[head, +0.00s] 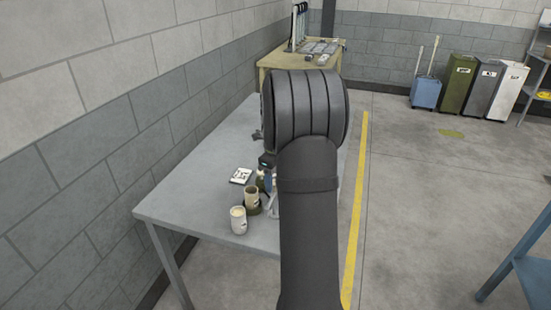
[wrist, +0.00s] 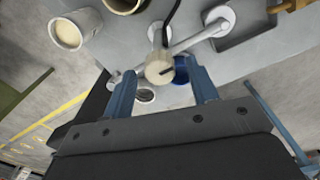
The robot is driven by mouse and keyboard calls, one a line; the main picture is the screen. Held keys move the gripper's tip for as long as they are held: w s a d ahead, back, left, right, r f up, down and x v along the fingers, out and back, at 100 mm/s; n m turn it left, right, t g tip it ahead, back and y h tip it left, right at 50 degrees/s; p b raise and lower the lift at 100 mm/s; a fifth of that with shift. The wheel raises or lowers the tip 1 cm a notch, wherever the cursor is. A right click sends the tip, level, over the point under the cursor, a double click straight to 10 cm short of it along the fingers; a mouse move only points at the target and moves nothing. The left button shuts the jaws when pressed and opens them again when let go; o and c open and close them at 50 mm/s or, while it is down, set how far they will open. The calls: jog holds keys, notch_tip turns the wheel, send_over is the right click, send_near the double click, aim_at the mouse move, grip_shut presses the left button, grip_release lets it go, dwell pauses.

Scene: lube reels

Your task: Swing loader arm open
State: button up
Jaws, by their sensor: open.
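In the wrist view my gripper (wrist: 162,70) is open, its two blue fingers apart. A pale grey bar with round ends, which looks like the loader arm (wrist: 192,39), crosses the view just beyond the fingertips. An upright round post with a cream top (wrist: 159,69) stands between the fingertips; I cannot tell whether either finger touches it. A dark curved line runs up from the post. A blue round part (wrist: 181,73) is partly hidden by the right finger. In the head view my arm hides the gripper and most of the loader arm.
A white cup (head: 238,222) and an olive cup (head: 252,196) stand near the front of the grey table (head: 185,205). A white card (head: 241,176) lies behind them. A grey tray (wrist: 245,30) is at the wrist view's upper right. The table's left front is clear.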

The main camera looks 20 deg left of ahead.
notch_tip(320, 180, up, 16)
jog(key=shift+r, duration=0.25)
jog(key=shift+f, duration=0.15)
dwell(0.3)
notch_tip(320, 180, down, 17)
jog(key=shift+f, duration=0.15)
dwell(0.4)
jog(key=shift+f, duration=0.15)
jog(key=shift+r+n, duration=0.2)
jog(key=shift+n, duration=0.7)
jog(key=n, duration=1.5)
dwell(1.5)
